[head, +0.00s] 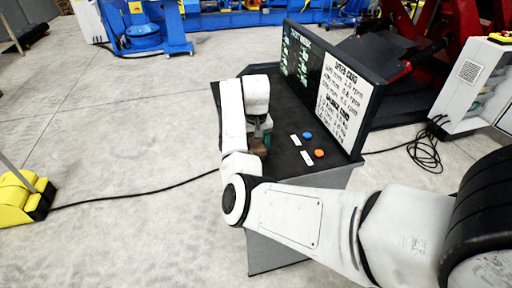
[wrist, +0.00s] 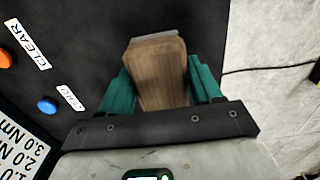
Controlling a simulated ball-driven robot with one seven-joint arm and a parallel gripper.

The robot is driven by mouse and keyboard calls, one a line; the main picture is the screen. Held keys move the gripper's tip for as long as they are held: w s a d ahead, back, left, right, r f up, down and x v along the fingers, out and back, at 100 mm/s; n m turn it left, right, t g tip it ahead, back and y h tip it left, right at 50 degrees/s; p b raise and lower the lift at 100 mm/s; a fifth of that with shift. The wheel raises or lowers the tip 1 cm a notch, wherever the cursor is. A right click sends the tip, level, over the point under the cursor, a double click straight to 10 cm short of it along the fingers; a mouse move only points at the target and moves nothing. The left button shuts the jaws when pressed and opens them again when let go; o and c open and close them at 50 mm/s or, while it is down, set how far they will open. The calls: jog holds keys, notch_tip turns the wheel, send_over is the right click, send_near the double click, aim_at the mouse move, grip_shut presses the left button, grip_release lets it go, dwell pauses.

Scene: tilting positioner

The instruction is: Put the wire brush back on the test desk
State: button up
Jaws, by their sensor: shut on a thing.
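My gripper (head: 263,124) is over the left part of the test desk (head: 285,172) in the head view, pointing down. In the wrist view its teal fingers (wrist: 159,78) are shut on the wire brush (wrist: 158,62), one finger on each side of the brown wooden body. The brush shows in the head view as a small brown patch (head: 258,145) below the gripper, partly covered by my arm. Its bristles are hidden. The dark desk top (wrist: 90,28) lies beneath it in the wrist view. I cannot tell whether the brush touches the desk.
A blue button (head: 307,135) and an orange button (head: 319,153) with white labels sit right of the brush. An upright panel (head: 340,95) closes the desk's back right. A black cable (head: 135,190) runs left over the floor to a yellow block (head: 22,198).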

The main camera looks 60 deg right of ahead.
aim_at(256, 144)
jog(key=shift+f, duration=0.6)
jog(key=shift+f, duration=0.15)
jog(key=o, duration=1.1)
notch_tip(256, 144, up, 12)
